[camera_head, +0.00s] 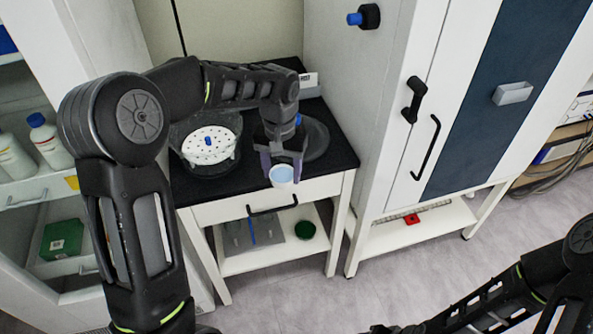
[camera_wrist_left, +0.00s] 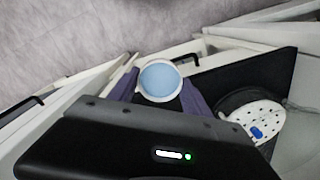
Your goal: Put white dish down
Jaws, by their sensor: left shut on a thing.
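The white dish (camera_head: 281,176), a small round cup with a light blue inside, shows in the head view at the front edge of the black tabletop (camera_head: 240,182). My left gripper (camera_head: 282,166) is shut on it from behind, one finger on each side. In the left wrist view, the dish (camera_wrist_left: 160,80) sits upright between the purple-grey fingers (camera_wrist_left: 158,92). Whether its base touches anything is hidden.
A round device with a white perforated disc (camera_head: 208,145) stands on the tabletop left of my gripper, and a dark round object (camera_head: 314,140) stands to the right. A tall white cabinet (camera_head: 390,130) borders the table on the right. Bottles (camera_head: 45,138) stand on a left shelf.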

